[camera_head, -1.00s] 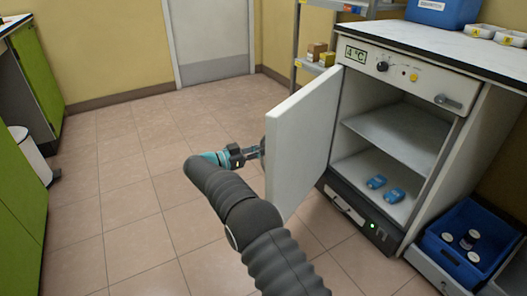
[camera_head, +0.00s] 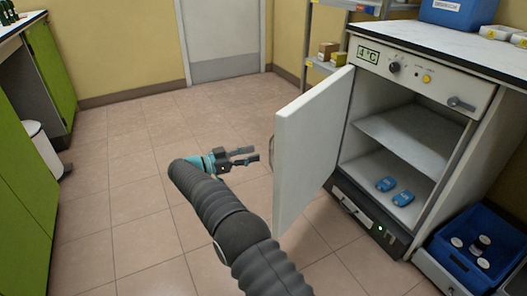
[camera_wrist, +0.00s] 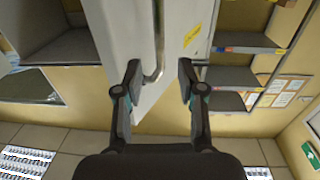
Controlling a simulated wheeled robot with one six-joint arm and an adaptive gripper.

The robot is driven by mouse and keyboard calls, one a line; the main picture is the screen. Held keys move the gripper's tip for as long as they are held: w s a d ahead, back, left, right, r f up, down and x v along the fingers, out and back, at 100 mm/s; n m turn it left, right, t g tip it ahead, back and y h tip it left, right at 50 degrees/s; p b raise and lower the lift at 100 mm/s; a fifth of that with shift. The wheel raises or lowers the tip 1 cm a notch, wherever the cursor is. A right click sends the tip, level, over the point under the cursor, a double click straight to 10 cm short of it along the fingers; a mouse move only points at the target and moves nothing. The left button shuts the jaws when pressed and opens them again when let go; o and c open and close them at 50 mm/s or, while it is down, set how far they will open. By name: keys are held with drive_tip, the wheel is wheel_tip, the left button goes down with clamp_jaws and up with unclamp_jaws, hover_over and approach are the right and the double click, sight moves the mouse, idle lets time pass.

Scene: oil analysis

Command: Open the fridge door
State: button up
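The fridge (camera_head: 430,88) stands at the right in the head view, under the worktop.
A blue crate (camera_head: 446,250) with several white-lidded jars stands right of the fridge. A shelf rack (camera_head: 312,45) is behind the door. Green cabinets (camera_head: 22,180) and a white bin (camera_head: 42,150) are at the left. The tiled floor (camera_head: 130,190) between is clear.

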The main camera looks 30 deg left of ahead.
drive_tip(key=shift+v, duration=2.3)
